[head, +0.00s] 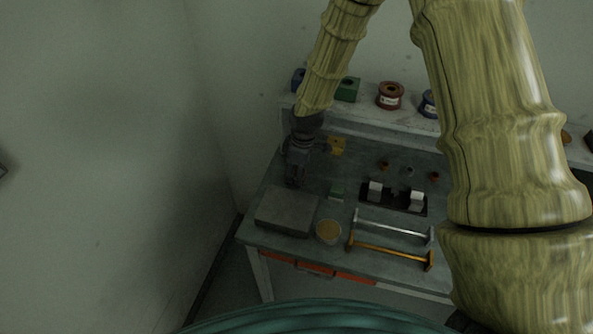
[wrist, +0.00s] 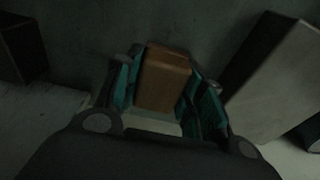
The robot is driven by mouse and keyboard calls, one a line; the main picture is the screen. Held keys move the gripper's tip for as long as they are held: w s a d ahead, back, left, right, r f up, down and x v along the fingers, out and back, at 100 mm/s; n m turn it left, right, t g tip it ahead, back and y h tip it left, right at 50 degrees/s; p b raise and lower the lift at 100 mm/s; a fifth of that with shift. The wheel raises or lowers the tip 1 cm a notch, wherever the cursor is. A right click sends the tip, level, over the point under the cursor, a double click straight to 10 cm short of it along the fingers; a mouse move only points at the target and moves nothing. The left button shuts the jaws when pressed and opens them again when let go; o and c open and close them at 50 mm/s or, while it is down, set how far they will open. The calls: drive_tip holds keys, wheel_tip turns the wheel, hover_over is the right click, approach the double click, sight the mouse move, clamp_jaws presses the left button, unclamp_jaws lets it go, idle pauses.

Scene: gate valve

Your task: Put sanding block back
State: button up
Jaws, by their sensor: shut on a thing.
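The sanding block is most likely the brown block (wrist: 163,78) between my gripper's fingers in the wrist view. My gripper (wrist: 160,98) is shut on it, with a teal pad on each side. In the head view my gripper (head: 292,184) points down over the left part of the workbench, just behind a grey slab. The held block cannot be made out there. I cannot tell whether it touches the bench.
The grey slab (head: 287,211) lies at front left, near a tan-filled bowl (head: 328,231). A back shelf (head: 365,111) holds spools. A wall stands left.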

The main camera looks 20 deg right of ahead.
drive_tip(key=shift+f, duration=0.15)
drive_tip(key=o, duration=1.3)
drive_tip(key=shift+r, duration=0.25)
drive_tip(key=shift+s+d+r+b, duration=0.2)
drive_tip(key=shift+r+b, duration=0.5)
drive_tip(key=shift+r, duration=1.25)
drive_tip(key=shift+s+d+r+b, duration=0.15)
drive_tip(key=shift+r+b, duration=0.55)
drive_tip(key=shift+r, duration=1.3)
drive_tip(key=shift+s+d+r+b, duration=0.2)
drive_tip(key=shift+r+b, duration=0.5)
drive_tip(key=shift+r, duration=1.25)
drive_tip(key=shift+w, duration=0.15)
